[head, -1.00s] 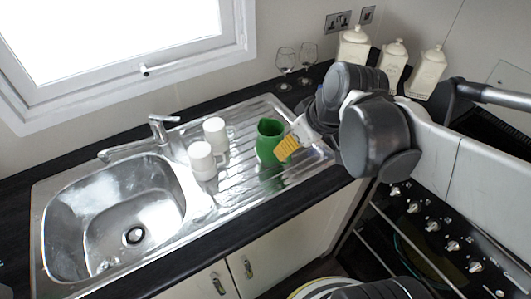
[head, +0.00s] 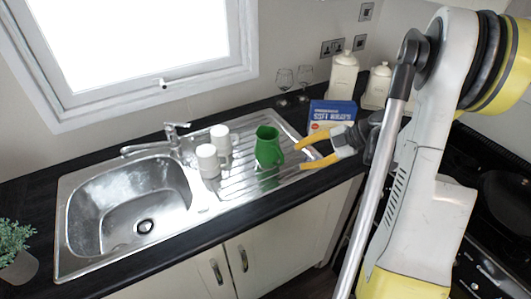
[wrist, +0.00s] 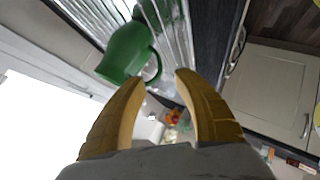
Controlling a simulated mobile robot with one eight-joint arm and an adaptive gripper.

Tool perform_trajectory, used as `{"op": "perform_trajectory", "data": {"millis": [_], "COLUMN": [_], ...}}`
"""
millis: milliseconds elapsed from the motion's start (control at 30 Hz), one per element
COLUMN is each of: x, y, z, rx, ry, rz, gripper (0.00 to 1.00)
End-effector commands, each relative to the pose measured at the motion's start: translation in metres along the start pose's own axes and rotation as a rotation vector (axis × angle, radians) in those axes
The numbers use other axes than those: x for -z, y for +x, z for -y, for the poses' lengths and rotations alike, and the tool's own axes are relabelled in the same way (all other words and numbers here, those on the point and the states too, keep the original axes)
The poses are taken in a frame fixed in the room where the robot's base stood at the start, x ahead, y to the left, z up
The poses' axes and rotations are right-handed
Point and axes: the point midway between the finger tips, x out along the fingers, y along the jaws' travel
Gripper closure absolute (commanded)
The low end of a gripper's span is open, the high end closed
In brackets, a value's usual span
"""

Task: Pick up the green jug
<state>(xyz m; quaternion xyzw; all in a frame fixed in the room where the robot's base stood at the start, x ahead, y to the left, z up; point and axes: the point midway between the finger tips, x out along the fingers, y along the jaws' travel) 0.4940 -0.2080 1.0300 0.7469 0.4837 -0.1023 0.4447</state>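The green jug (head: 268,146) stands upright on the ribbed drainer of the steel sink, right of two white mugs. In the wrist view the jug (wrist: 128,52) is at the upper left, with its handle towards the fingers. My gripper (head: 301,156) has yellow fingers and is just to the right of the jug, roughly level with it. In the wrist view the gripper (wrist: 158,82) is open, with an empty gap between the fingertips. The jug is beyond the tips and outside that gap. I cannot tell whether any finger touches it.
Two white mugs (head: 208,161) (head: 221,139) stand close left of the jug. A blue and white box (head: 331,113) is behind my gripper. Two wine glasses (head: 284,80) and cream canisters (head: 343,75) stand at the back. The sink bowl (head: 128,214) is empty. The hob is at the right.

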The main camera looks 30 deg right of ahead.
Motion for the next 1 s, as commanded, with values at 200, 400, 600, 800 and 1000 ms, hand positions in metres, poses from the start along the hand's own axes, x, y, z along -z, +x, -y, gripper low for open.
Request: {"op": "perform_trajectory", "data": {"millis": [200,400,600,800,1000], "x": [-0.001,-0.004,-0.006,-0.005,-0.005], "y": [0.034,0.054,0.084,0.087,0.086], "z": [0.001,0.001,0.0,-0.001,-0.001], "rx": [0.002,0.002,0.002,0.001,0.001], "ry": [0.0,0.001,0.002,0.003,0.003], "rz": [-0.001,0.0,0.0,0.001,0.001], "gripper": [0.63,0.63,0.63,0.63,1.0]}}
